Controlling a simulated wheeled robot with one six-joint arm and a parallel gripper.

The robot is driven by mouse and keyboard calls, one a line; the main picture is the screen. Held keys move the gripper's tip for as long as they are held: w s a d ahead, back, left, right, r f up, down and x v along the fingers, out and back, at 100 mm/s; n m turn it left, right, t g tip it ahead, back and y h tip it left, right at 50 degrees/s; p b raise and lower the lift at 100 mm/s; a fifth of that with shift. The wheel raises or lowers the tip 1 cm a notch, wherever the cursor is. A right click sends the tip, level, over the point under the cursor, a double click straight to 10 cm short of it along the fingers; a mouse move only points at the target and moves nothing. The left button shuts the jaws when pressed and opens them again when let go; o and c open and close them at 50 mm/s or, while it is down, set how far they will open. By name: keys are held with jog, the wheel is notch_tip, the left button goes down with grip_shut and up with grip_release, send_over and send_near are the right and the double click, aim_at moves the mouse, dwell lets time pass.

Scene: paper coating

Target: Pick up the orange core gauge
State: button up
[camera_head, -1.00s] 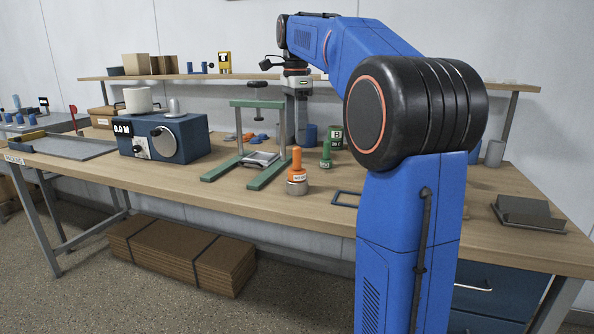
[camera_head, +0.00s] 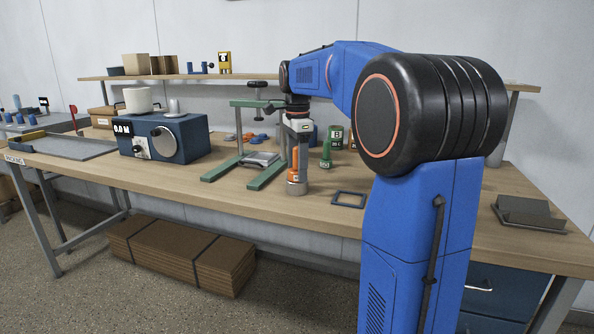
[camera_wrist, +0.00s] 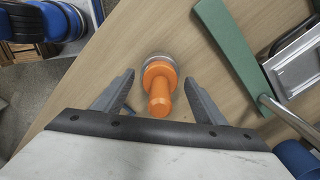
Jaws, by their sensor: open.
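The orange core gauge (camera_head: 293,170) stands upright on the wooden bench in the head view, with a grey metal base. My gripper (camera_head: 297,150) is directly above and around its upper part, which it partly hides. In the wrist view the orange core gauge (camera_wrist: 160,85) lies between the two open fingers of my gripper (camera_wrist: 157,92). There is a visible gap on each side of the gauge, and neither finger touches it.
A green press frame (camera_head: 268,176) stands just left of the gauge; its green foot (camera_wrist: 226,50) shows in the wrist view. A green gauge (camera_head: 326,155) and a dark blue square frame (camera_head: 348,199) are to the right.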

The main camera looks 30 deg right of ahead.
jog(key=c, duration=1.3)
